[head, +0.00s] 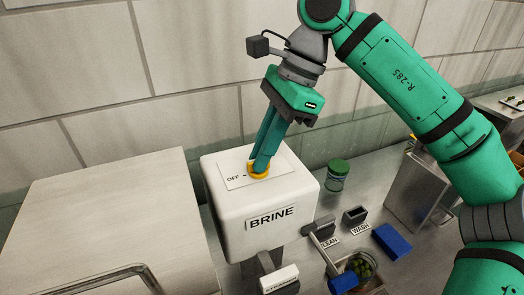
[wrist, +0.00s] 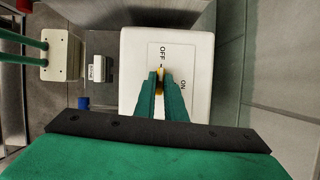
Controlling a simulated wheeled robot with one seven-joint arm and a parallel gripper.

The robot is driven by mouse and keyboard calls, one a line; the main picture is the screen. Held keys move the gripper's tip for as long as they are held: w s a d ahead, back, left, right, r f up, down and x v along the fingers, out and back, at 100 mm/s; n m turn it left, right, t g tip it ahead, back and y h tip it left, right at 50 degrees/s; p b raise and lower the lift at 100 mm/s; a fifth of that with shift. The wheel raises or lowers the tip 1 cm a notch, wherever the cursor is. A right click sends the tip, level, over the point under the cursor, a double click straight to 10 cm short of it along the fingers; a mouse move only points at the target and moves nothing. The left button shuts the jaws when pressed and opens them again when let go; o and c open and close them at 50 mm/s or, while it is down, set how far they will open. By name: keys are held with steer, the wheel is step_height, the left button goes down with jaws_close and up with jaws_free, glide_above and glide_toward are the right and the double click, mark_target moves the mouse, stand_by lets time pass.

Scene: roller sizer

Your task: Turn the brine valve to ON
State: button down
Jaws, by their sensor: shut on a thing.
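The brine valve is a yellow knob (head: 258,174) on a plate on top of a white box (head: 225,207) marked BRINE. My gripper (head: 262,162) comes down from above, its teal fingers shut on the knob. In the wrist view the knob (wrist: 159,74) shows between the fingertips (wrist: 160,84), below the word OFF, with ON to the right. A small mark lies between OFF and the knob; the fingers cover most of the knob, so I cannot tell its exact setting. In the head view OFF is left of the knob and ON is hidden.
A green-lidded jar (head: 337,177), a blue block (head: 391,241) and a jar of olives (head: 362,265) stand right of the box. A large pale cabinet (head: 105,220) stands left; a tiled wall rises behind.

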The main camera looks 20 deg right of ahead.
steer(key=shift+m, duration=0.3)
steer(key=m+t, duration=0.1)
steer(key=m, duration=0.1)
steer(key=m+t, duration=0.1)
steer(key=m, duration=0.1)
steer(key=shift+s+h, duration=0.15)
steer(key=shift+h, duration=0.25)
steer(key=m+t+h, duration=0.1)
steer(key=m, duration=0.4)
steer(key=shift+s+a, duration=0.1)
steer(key=shift+a, duration=0.05)
steer(key=m, duration=0.2)
steer(key=m+t+h, duration=0.1)
steer(key=m, duration=0.1)
steer(key=shift+a+m+h, duration=0.1)
steer(key=shift+m+h, duration=0.2)
steer(key=shift+a+m+h, duration=0.15)
steer(key=shift+m+h, duration=0.55)
steer(key=shift+m, duration=1.1)
steer(key=c, duration=1.8)
jaws_free()
